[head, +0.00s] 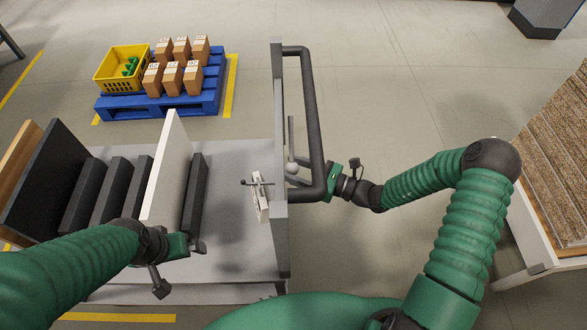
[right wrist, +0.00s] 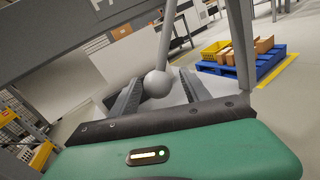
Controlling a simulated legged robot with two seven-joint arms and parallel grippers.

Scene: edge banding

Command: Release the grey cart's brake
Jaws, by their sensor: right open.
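The grey cart (head: 225,262) stands in front of me with a black push handle (head: 314,120) on its right side. A grey brake lever with a ball knob (head: 291,166) is at the cart's end panel, inside the handle loop. My right gripper (head: 297,174) is open at the knob, its fingers pointing left. In the right wrist view the ball knob (right wrist: 158,83) appears between the two open fingers (right wrist: 160,90); I cannot tell whether they touch it. My left gripper (head: 197,245) is over the cart deck, and its jaw opening is unclear.
Upright boards, including a white one (head: 168,172), stand in dark slots on the cart. A blue pallet (head: 160,105) with a yellow crate (head: 122,69) and several boxes is behind. A rack of brown boards (head: 560,150) stands at right. The floor between is clear.

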